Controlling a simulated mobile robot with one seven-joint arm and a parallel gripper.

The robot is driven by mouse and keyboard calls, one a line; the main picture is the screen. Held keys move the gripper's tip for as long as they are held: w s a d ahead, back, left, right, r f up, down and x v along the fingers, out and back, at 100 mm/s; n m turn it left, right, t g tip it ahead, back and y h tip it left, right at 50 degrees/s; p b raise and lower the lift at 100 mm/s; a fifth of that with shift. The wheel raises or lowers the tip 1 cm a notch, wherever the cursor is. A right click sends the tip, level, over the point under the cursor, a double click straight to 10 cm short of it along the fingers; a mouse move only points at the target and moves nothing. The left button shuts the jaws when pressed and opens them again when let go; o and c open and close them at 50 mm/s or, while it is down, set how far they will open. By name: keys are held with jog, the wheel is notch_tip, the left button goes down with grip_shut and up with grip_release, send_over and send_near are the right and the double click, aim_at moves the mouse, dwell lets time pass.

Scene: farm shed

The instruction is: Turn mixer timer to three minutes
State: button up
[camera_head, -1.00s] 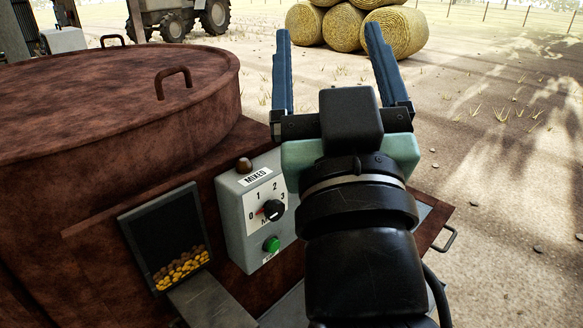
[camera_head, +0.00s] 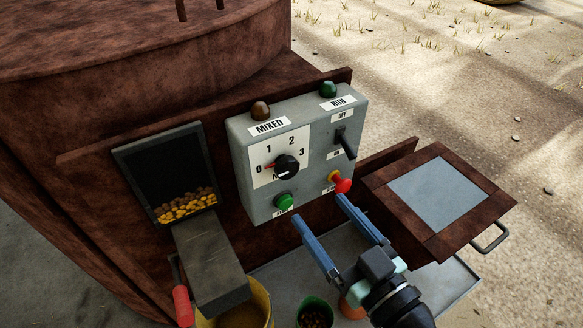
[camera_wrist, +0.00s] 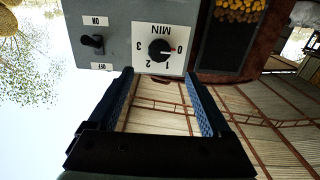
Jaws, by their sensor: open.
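The mixer timer is a black dial (camera_head: 286,167) on a white plate marked 0 to 3 on the grey control box. Its red pointer mark is toward 0. It also shows upside down in the wrist view (camera_wrist: 160,50), with the red mark by the 0. My gripper (camera_head: 321,211) is open and empty, its blue fingers in front of the lower part of the box in the head view. In the wrist view my fingers (camera_wrist: 158,74) are apart, with the dial beyond their tips and not between them.
The box also bears a green button (camera_head: 284,202), a red knob (camera_head: 340,182), a lever switch (camera_head: 346,145) and two lamps. A feed chute (camera_head: 178,175) stands left of it. A hinged hatch (camera_head: 437,200) juts out at right. Buckets stand below.

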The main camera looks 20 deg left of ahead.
aim_at(290, 169)
jog(key=p+x, duration=0.3)
jog(key=x, duration=0.7)
jog(key=shift+w+a, duration=0.25)
jog(key=c, duration=1.2)
jog(key=shift+c, duration=0.2)
